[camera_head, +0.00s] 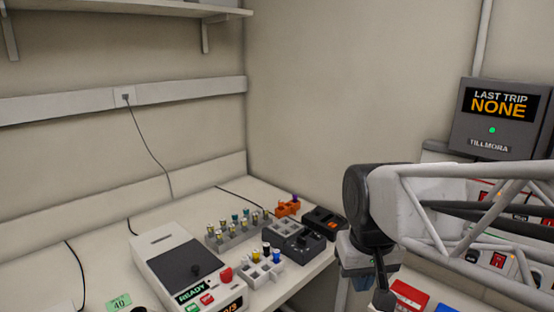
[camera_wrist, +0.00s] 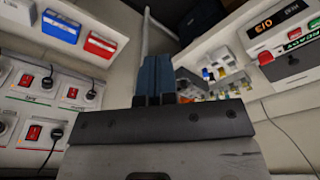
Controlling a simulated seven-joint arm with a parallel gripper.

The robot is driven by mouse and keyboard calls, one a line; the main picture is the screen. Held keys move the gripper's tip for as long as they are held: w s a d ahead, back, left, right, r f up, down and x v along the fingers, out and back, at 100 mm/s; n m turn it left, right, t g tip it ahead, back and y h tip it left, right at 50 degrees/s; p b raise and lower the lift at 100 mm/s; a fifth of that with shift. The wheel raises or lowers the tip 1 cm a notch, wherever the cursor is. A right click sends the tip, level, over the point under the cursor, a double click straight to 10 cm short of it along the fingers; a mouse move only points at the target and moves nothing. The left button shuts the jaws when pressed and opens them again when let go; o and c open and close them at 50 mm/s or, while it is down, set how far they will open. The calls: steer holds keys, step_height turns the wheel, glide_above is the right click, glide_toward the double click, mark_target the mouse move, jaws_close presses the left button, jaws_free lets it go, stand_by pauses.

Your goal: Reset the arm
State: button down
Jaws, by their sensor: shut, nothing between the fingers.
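My arm enters the head view from the right. My gripper (camera_head: 380,298) points down at the lower right of that view, beyond the bench's right end. In the wrist view my gripper (camera_wrist: 154,62) shows two blue-grey fingers side by side, closed together with nothing between them. It is clear of the bench and touches nothing that I can see.
The bench carries a white device (camera_head: 165,255) reading READY, a vial rack (camera_head: 236,236) and dark modules (camera_head: 303,243). Red switches and plugs line a panel (camera_wrist: 45,95) in the wrist view. A grey LAST TRIP NONE box (camera_head: 497,118) hangs at right.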

steer(key=s+d+f+m+t, duration=0.1)
steer(key=s+d+f, duration=0.2)
steer(key=s, duration=0.4)
steer(key=shift+s+d+f, duration=0.25)
steer(key=shift+d+f, duration=0.05)
steer(key=shift+d, duration=0.15)
steer(key=c, duration=1.8)
jaws_free()
